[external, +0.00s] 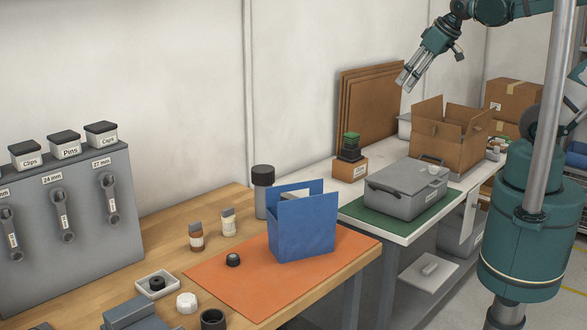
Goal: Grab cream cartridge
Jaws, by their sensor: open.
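My gripper (404,83) is high at the upper right, in front of the brown boards, pointing down and left. It is open with nothing visible between its fingers, far from the cream cylinder.
A blue box (304,230) stands on an orange mat (222,285), with a dark tall-capped canister (262,190) behind. A grey lidded case (405,190) and open cardboard box (445,140) occupy the second bench. A grey wrench panel (85,235) stands at left.

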